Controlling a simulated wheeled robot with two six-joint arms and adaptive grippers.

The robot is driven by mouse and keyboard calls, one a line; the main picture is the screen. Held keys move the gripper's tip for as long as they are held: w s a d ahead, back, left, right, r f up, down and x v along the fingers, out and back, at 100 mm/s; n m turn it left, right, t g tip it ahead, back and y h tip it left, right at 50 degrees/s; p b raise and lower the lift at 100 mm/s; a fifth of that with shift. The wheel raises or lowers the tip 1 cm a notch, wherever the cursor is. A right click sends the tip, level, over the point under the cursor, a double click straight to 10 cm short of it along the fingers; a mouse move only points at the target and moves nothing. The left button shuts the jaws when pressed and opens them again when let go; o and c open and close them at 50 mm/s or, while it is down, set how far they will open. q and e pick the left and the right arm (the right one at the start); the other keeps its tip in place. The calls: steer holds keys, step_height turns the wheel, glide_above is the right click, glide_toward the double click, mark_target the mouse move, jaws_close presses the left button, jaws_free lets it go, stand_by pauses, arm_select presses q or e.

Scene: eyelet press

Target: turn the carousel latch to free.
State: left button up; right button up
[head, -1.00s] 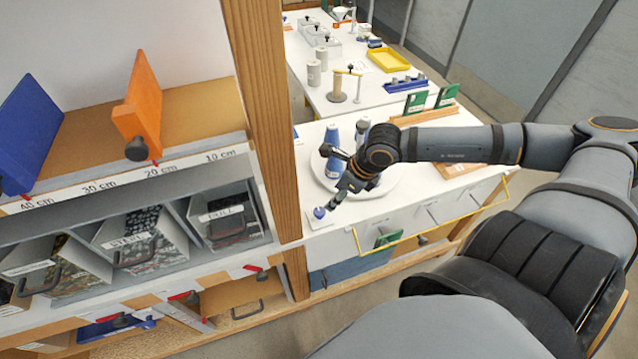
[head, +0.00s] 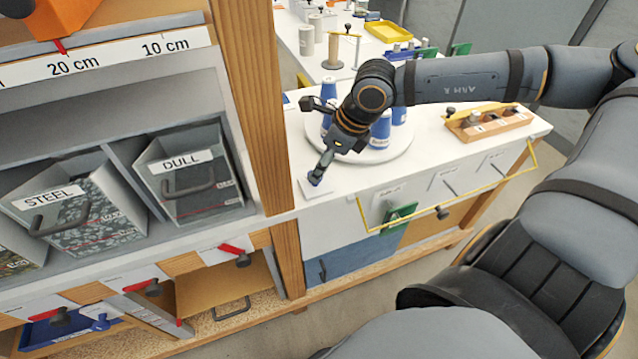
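The carousel (head: 401,151) is a white round turntable on the white bench top, carrying several blue bottles (head: 380,131). My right arm reaches in from the right over the carousel. Its gripper (head: 322,168) points down at the latch, with its tips at or very close to the knob. The tips are small and overlap the knob, so I cannot tell whether they grip it. My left gripper is out of view.
A wooden post (head: 252,110) stands just left of the latch, beside shelves with the STEEL (head: 75,215) and DULL (head: 190,180) bins. A yellow rail (head: 440,210) runs along the bench front. A wooden block tray (head: 488,122) lies right of the carousel.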

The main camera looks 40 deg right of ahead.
steer(key=shift+f, duration=0.45)
steer(key=shift+x, duration=0.95)
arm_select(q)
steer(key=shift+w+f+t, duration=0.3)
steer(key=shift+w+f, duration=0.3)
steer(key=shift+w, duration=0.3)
arm_select(e)
steer(key=shift+w+a, duration=0.1)
steer(key=shift+w, duration=0.05)
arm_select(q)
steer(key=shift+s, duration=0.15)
arm_select(e)
steer(key=shift+c, duration=0.8)
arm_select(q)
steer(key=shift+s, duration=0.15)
arm_select(e)
steer(key=c, duration=1)
